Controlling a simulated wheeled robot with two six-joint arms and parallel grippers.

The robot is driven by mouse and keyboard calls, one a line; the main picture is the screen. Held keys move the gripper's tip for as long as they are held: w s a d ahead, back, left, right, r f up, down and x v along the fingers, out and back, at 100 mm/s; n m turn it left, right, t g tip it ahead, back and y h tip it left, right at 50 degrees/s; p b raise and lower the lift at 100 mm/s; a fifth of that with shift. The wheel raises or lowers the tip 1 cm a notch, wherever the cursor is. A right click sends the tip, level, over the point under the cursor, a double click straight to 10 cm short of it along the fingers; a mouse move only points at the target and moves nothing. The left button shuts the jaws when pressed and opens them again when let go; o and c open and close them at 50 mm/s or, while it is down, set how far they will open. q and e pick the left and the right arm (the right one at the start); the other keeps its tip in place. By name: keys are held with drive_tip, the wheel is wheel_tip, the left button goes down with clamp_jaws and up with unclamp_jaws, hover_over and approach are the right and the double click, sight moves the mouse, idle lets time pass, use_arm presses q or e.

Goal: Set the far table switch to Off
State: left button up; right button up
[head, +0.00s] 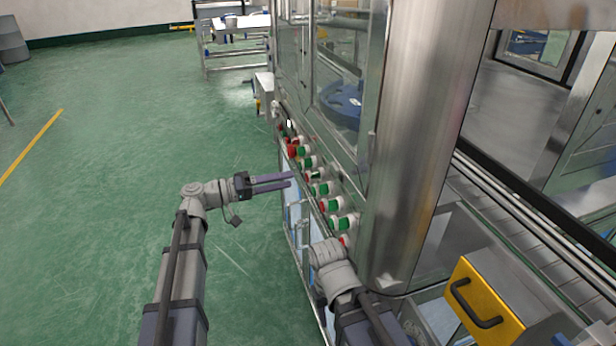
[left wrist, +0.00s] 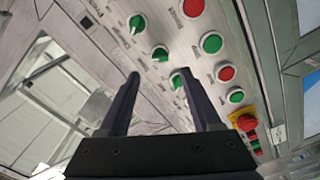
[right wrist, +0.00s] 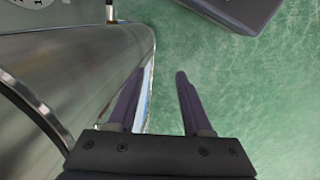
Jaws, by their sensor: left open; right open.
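A slanted metal control panel (left wrist: 146,40) carries several green rotary switches and red and green round buttons. In the left wrist view, one switch (left wrist: 137,22) is at the top, a second switch (left wrist: 160,52) is below it, and a third switch (left wrist: 177,78) is partly behind a fingertip. The labels are too small to read, so I cannot tell which is the far table switch. My left gripper (head: 289,180) is open and empty beside the panel, its fingers pointing at it. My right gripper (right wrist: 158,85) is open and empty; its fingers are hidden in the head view.
A red emergency stop (left wrist: 245,121) on a yellow base sits at the panel's end. A large steel column (head: 415,140) stands by my right arm. A yellow box with a black handle (head: 480,305) is at the lower right.

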sight(315, 175)
use_arm(q)
drive_tip(key=x, duration=0.7)
drive_tip(key=shift+d+f, duration=0.1)
drive_tip(key=shift+c, duration=0.2)
clamp_jaws()
